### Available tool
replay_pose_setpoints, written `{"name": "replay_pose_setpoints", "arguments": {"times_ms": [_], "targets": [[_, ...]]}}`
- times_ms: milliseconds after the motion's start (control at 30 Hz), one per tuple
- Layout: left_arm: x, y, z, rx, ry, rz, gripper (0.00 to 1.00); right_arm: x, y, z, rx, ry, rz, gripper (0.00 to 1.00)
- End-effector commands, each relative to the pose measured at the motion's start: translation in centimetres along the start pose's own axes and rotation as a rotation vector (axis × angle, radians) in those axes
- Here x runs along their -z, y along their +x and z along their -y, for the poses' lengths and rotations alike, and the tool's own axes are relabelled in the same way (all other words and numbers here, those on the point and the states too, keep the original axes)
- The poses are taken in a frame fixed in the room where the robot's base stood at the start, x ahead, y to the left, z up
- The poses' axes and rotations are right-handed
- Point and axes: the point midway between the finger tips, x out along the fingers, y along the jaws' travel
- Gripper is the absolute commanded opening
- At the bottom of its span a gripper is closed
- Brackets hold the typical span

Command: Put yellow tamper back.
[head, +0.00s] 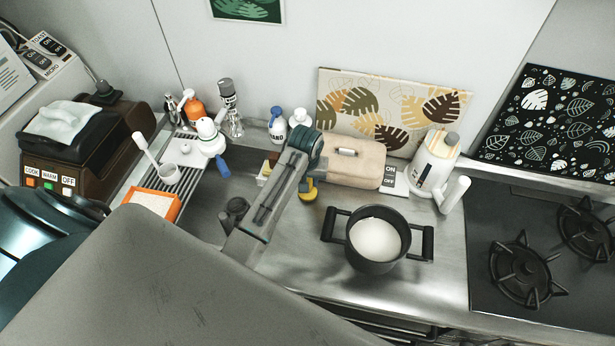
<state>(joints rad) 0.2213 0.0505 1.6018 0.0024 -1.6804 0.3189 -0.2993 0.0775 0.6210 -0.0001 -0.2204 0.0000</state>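A small yellow item (308,190), which looks like the tamper, shows just below the wrist (304,147) of my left arm, at the right edge of the sink. Only part of it is visible; the wrist and forearm cover the rest. The fingers of my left gripper are hidden behind the wrist. I cannot tell whether they are open or touch the yellow item. My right gripper is not in view.
A black pot (353,250) with white contents stands on the counter, right of the yellow item. An orange tray (153,203) lies left of the sink.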

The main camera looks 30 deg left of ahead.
Motion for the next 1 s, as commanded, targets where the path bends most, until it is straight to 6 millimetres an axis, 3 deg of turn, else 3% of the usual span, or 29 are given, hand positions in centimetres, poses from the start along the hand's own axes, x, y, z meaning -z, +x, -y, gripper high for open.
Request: {"name": "replay_pose_setpoints", "arguments": {"times_ms": [167, 200, 300, 667, 867, 1000], "targets": [[-0.1, 0.3, 0.0, 0.000, 0.000, 0.001, 0.00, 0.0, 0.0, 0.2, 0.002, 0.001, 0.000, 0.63], [-0.1, 0.4, 0.0, 0.000, 0.000, 0.001, 0.33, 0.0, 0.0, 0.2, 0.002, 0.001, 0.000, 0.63], [-0.1, 0.4, 0.0, 0.000, 0.000, 0.001, 0.52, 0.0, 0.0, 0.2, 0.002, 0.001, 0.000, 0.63], [0.0, 0.1, 0.0, -0.001, 0.000, -0.002, 0.52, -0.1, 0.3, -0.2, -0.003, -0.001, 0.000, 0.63], [0.1, -2.3, -0.2, -0.003, 0.000, -0.007, 0.52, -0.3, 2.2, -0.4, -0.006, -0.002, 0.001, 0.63], [0.2, -5.4, -0.4, -0.003, 0.000, -0.007, 0.52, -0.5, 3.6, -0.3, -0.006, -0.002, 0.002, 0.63]]}}
